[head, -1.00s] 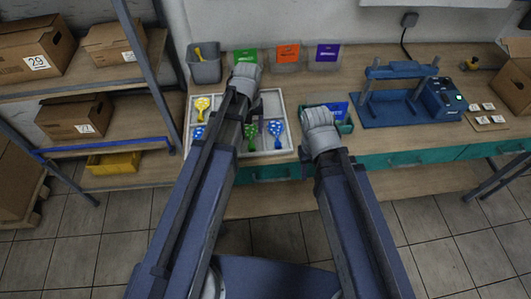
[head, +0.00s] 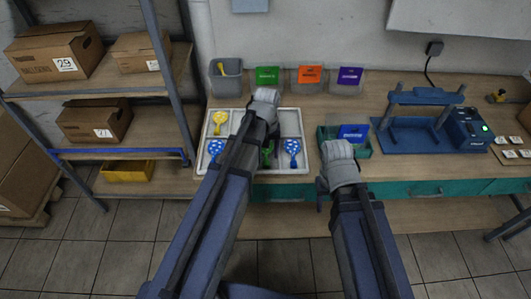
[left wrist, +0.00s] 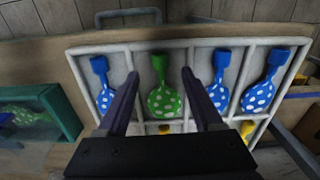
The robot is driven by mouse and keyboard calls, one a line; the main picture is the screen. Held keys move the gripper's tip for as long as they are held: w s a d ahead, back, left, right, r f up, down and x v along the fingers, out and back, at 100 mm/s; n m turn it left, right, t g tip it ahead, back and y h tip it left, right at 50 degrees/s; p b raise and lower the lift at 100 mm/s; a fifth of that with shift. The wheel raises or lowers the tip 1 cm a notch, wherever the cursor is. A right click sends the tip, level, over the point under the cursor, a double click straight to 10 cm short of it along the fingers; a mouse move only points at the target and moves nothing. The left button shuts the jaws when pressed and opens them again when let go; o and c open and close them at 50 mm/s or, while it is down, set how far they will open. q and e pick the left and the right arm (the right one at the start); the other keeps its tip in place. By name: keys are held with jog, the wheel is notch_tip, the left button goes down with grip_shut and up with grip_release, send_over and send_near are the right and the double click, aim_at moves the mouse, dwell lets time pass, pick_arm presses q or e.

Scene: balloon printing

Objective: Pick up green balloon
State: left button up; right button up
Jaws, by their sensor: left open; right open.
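The green balloon (left wrist: 163,95) has white dots and lies in a compartment of the white divided tray (left wrist: 290,45). In the head view the green balloon (head: 267,154) is partly hidden by my left arm. My left gripper (left wrist: 160,82) is open and empty above the tray. In the left wrist view its fingers show on either side of the green balloon, apart from it. My right gripper (head: 322,190) is mostly hidden behind its wrist, at the table's front edge by the teal tray (head: 367,151).
Blue balloons (left wrist: 260,92) and yellow balloons (head: 220,120) lie in other compartments. Behind the tray stand a grey bin (head: 226,85) and green, orange and purple labelled holders. A blue press (head: 413,138) stands to the right. A shelf (head: 100,80) with boxes stands left.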

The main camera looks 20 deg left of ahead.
aim_at(266, 161)
pick_arm(q)
notch_tip(266, 161, down, 5)
jog(key=b, duration=0.4)
jog(key=shift+r, duration=0.15)
pick_arm(e)
notch_tip(266, 161, down, 5)
jog(key=shift+r, duration=0.15)
pick_arm(q)
grip_shut()
jog(key=shift+r, duration=0.1)
pick_arm(e)
jog(key=shift+r, duration=0.1)
